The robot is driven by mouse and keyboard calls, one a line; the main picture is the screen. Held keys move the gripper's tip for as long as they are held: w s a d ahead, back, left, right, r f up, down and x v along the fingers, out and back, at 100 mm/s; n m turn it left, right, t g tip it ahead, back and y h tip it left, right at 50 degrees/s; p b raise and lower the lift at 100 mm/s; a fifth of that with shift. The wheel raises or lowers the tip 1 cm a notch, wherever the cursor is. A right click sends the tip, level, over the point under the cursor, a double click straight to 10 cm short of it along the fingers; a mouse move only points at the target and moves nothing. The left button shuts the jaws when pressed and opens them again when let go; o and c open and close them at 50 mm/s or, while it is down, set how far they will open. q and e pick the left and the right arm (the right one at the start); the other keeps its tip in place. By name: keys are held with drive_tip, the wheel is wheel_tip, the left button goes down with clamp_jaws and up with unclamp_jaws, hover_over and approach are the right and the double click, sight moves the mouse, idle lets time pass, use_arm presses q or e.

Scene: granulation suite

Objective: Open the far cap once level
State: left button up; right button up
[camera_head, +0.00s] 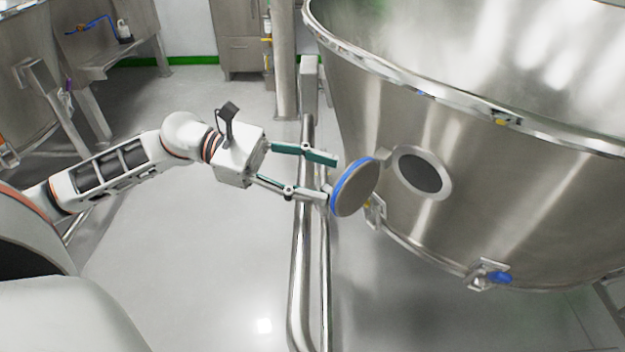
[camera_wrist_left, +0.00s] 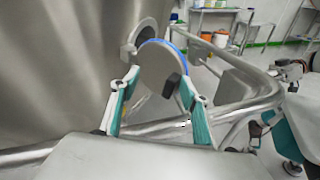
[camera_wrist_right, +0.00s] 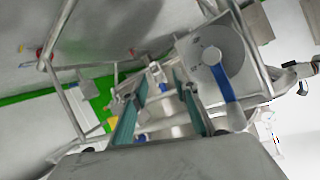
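The cap (camera_head: 355,187) is a round steel disc with a blue rim, swung out on its hinge from the round port (camera_head: 422,172) in the steel vessel's side. In the left wrist view the cap (camera_wrist_left: 160,66) shows a dark knob (camera_wrist_left: 172,86) on its face, and the port (camera_wrist_left: 143,36) is behind it. My left gripper (camera_head: 332,178) is open, its green-padded fingers spread at the cap's near side. In the left wrist view the fingers (camera_wrist_left: 158,88) stand either side of the cap's lower part; contact is unclear. My right gripper (camera_wrist_right: 160,88) is open and empty, away from the vessel.
The large steel vessel (camera_head: 480,180) fills the right side, with a blue-handled clamp (camera_head: 500,277) on its lower edge. Steel rails (camera_head: 302,250) run upright in the picture below my left gripper. Floor at left is clear. A blue-handled steel fitting (camera_wrist_right: 222,85) shows in the right wrist view.

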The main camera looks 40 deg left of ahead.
use_arm(q)
drive_tip(key=shift+w+a+r, duration=0.1)
drive_tip(key=shift+a+r, duration=0.05)
drive_tip(key=shift+r, duration=0.05)
idle(0.5)
drive_tip(key=shift+w+a+r, duration=0.1)
drive_tip(key=shift+a+r, duration=0.1)
drive_tip(key=shift+a, duration=0.7)
drive_tip(key=shift+a+r, duration=0.2)
drive_tip(key=shift+a, duration=1.15)
drive_tip(key=shift+a+r+b, duration=0.25)
drive_tip(key=shift+a, duration=0.7)
drive_tip(key=shift+a+r+b, duration=0.2)
drive_tip(key=shift+a+r, duration=0.05)
drive_tip(key=shift+a, duration=0.65)
